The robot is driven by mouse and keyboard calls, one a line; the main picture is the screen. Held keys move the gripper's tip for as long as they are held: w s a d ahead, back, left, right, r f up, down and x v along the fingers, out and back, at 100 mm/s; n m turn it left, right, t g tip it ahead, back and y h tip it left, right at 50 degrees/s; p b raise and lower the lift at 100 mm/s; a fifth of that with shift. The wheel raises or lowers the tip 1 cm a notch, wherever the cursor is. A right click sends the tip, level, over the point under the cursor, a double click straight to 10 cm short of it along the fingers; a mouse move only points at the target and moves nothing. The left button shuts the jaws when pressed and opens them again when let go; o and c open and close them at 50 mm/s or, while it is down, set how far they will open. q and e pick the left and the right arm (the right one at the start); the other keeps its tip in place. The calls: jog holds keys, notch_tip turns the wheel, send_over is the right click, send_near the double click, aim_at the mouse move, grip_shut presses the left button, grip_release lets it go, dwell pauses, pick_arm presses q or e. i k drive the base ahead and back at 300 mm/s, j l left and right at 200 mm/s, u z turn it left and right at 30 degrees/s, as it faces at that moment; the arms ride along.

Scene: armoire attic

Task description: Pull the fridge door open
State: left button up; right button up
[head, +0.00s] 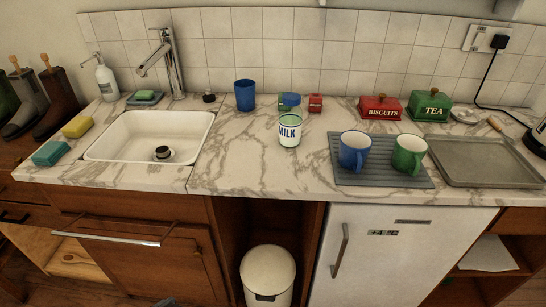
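The fridge (385,265) is a small white unit under the countertop, right of centre. Its white door faces me and looks shut. An upright metal handle (340,250) is on the door's left side. A small dark label and a thin plate are near the door's top. The lower part of the door is cut off by the picture edge. A small grey shape at the bottom edge, left of centre, may be the tip of my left gripper; its fingers do not show. My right gripper is not visible.
A white bin (268,276) stands in the open bay left of the fridge. Above is the marble counter (250,165) with a sink (150,135), a blue mug (354,150), a green mug (408,154) and a metal tray (485,160). An open shelf is to the fridge's right.

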aim_at(370, 255)
jog(key=i+l+z, duration=0.1)
jog(key=z, duration=0.9)
jog(key=j+u, duration=0.15)
jog(key=j, duration=0.3)
jog(key=i+j+u, duration=0.2)
jog(key=j, duration=0.25)
jog(key=k+j, duration=0.05)
jog(key=k, duration=0.05)
